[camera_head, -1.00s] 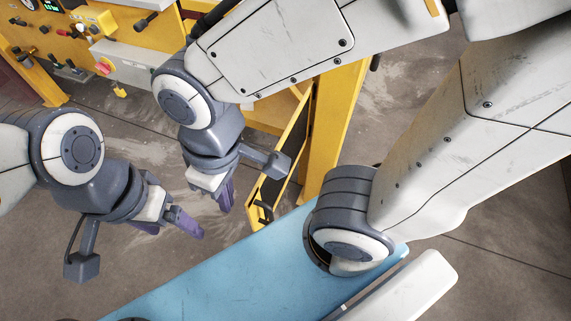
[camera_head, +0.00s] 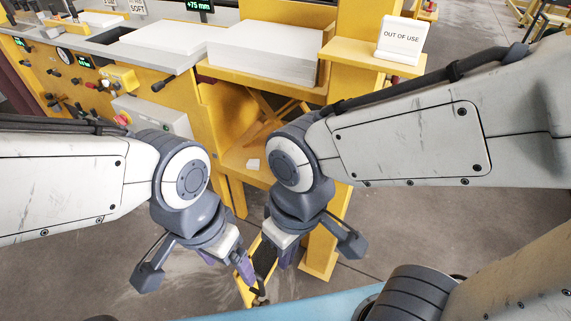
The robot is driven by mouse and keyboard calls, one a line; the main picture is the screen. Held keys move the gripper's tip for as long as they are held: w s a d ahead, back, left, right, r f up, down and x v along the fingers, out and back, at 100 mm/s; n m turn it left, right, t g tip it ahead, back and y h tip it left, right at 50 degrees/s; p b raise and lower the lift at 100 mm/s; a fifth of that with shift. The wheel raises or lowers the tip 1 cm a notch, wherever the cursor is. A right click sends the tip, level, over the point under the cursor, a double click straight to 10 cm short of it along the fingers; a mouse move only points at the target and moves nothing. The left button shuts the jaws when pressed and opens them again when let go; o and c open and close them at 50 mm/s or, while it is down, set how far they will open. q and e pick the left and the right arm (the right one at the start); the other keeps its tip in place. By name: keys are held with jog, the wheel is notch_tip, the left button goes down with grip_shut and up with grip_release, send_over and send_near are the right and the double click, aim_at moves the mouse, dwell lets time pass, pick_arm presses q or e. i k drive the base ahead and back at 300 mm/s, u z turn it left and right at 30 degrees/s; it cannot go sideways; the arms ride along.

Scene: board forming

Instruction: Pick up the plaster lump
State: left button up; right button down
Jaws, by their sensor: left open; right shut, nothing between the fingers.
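A small whitish piece (camera_head: 253,164), which looks like the plaster lump, lies on the yellow lower shelf (camera_head: 236,178) of the machine, seen between my two arms. My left gripper (camera_head: 227,262) points down, nearer to me and below the shelf in the picture. Its purple fingers are apart, with nothing between them. My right gripper (camera_head: 285,254) hangs just to its right, fingers down and shut, holding nothing. Neither gripper touches the piece. The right arm's wrist is close to the piece in the picture.
A thick stack of white boards (camera_head: 262,52) rests on the machine's upper shelf. An "OUT OF USE" sign (camera_head: 399,39) stands to its right. A control panel with knobs and gauges is at left. A yellow post (camera_head: 323,246) stands behind my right gripper.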

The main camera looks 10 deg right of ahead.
aim_at(252, 164)
jog(key=u, duration=0.4)
jog(key=k, duration=0.5)
jog(key=u, duration=1)
jog(key=i, duration=1.8)
jog(key=z, duration=0.6)
jog(key=i, duration=0.7)
jog(key=z, duration=1.45)
jog(key=i, duration=0.6)
jog(key=z, duration=0.55)
